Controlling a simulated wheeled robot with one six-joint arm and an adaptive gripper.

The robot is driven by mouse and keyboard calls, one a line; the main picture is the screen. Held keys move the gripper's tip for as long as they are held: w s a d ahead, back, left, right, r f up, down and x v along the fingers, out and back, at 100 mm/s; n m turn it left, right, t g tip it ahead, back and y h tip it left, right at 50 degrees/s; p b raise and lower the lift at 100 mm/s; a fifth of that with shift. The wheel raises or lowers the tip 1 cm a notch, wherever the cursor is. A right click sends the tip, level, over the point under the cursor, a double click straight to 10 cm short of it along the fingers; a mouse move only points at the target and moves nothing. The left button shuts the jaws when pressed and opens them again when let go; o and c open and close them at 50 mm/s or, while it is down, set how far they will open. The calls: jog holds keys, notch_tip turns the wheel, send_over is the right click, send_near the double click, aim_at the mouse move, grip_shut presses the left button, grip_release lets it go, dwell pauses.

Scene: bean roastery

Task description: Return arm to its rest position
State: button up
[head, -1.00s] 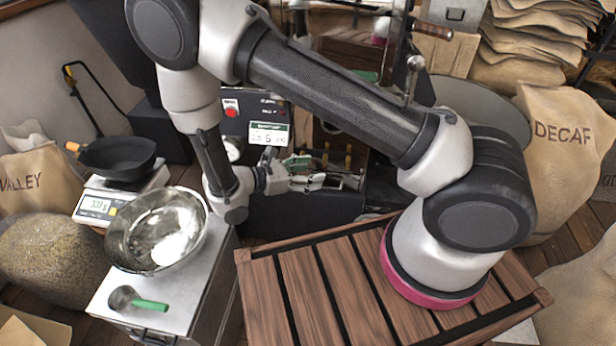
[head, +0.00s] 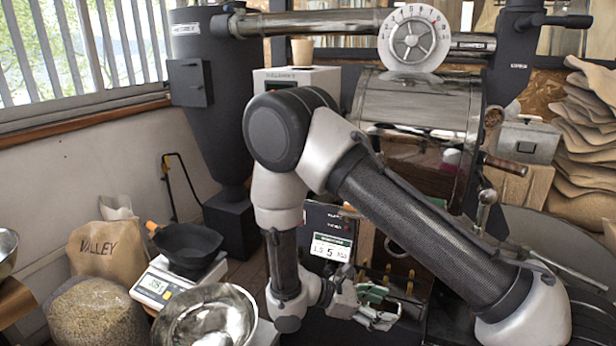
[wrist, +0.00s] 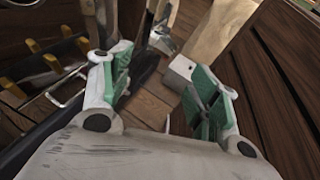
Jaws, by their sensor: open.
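My gripper (head: 378,308) is at the lower middle of the head view, in front of the dark roaster base and to the right of the metal bowl (head: 205,318). In the wrist view my gripper (wrist: 160,92) shows its two green-padded fingers spread apart, with nothing between them. My arm is bent, with its elbow high and its forearm hanging down. The gripper appears to hold nothing.
A scale (head: 172,284) with a black pan (head: 186,243) stands left of the arm. The roaster drum (head: 415,100) is behind it. A sack marked VALLEY (head: 105,250) stands at the left. The wrist view shows wooden floor (wrist: 150,108) and dark slats (wrist: 285,75) at right.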

jog(key=s+d+r+m+t+y, duration=0.1)
jog(key=s+d+r+m+y, duration=0.3)
jog(key=r, duration=0.7)
jog(key=s+d+r+m+t+y, duration=0.2)
jog(key=s+d+r+m+y, duration=0.2)
jog(key=r+m, duration=0.4)
jog(key=s+d+r+m+t+y, duration=0.1)
jog(key=s+d+r+m+y, duration=0.3)
jog(key=d+r, duration=0.4)
notch_tip(320, 180, up, 7)
jog(key=shift+r+m+t+y, duration=0.15)
jog(key=shift+m+t+y, duration=0.15)
jog(key=shift+m+y, duration=0.55)
jog(key=shift+s+d, duration=0.1)
